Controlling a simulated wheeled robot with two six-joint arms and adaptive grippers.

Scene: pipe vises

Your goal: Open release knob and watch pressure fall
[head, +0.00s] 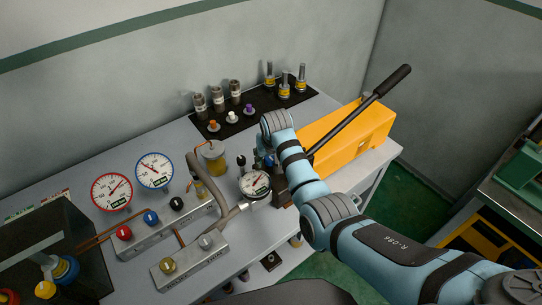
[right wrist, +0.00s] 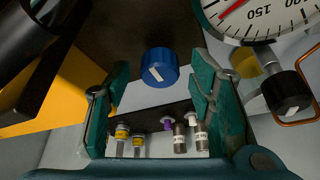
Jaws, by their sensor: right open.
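A blue release knob (right wrist: 159,68) with a white mark shows in the right wrist view, between the teal fingers of my right gripper (right wrist: 158,90). The fingers are open, with a gap on both sides of the knob. In the head view my right gripper (head: 264,155) is mostly hidden by its own wrist, beside the orange pump (head: 345,132). The pump's pressure gauge (head: 255,184) is a white dial with a red needle. It also shows, cropped, in the right wrist view (right wrist: 265,18); I cannot tell its exact reading. My left gripper is not in view.
A long black pump handle (head: 362,108) slopes above the pump, close to my right arm. A red gauge (head: 112,191) and a blue gauge (head: 154,171) stand over a valve block (head: 155,235) at left. A black mat (head: 262,105) holds several fittings at the back.

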